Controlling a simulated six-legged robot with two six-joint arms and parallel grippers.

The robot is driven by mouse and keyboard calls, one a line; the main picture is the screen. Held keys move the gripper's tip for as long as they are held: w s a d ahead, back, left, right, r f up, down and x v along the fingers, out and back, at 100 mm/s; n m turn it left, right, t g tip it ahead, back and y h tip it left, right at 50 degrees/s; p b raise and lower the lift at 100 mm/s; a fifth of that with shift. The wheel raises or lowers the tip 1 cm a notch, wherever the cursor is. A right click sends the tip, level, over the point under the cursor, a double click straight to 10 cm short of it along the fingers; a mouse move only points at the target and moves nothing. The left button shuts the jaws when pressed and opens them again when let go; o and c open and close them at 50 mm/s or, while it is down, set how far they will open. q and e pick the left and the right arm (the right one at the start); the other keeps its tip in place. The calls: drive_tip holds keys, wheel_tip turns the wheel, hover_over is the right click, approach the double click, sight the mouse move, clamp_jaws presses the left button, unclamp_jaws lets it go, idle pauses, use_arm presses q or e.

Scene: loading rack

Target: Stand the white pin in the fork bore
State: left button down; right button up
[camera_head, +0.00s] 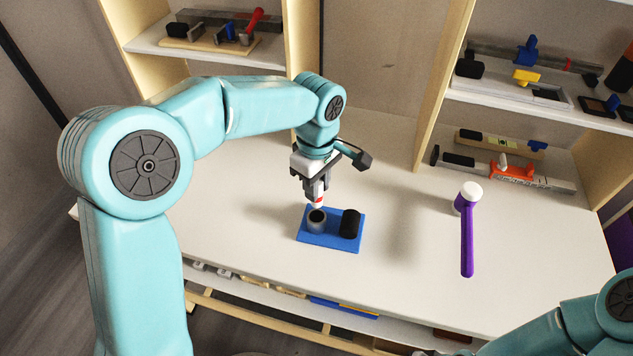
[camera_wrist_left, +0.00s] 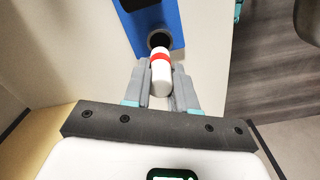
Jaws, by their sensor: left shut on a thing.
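The white pin with a red band (camera_head: 318,204) is held by my left gripper (camera_head: 316,190), just above a grey upright cylinder (camera_head: 317,226) with a dark open bore. The cylinder stands on a blue base (camera_head: 335,244) on the table. In the left wrist view the pin (camera_wrist_left: 161,78) lies between the two grey fingers of the left gripper (camera_wrist_left: 160,88), its far end overlapping the edge of the dark bore (camera_wrist_left: 159,40) in that picture. I cannot tell whether the tip has entered the bore. My right gripper is not in view; only part of that arm shows at lower right.
A black cylinder (camera_head: 350,223) stands on the same blue base, right of the grey one. A purple-handled tool with a white head (camera_head: 467,240) lies to the right. Shelves with tools stand at back left and right. The white table (camera_head: 400,290) is otherwise largely clear.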

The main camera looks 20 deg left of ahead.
sight(316, 204)
use_arm(q)
drive_tip(key=shift+f+b, duration=1.7)
drive_tip(key=shift+f, duration=0.65)
drive_tip(key=shift+f+b, duration=1)
drive_tip(key=shift+f, duration=0.15)
idle(0.4)
drive_tip(key=c, duration=0.8)
unclamp_jaws()
drive_tip(key=shift+r, duration=0.1)
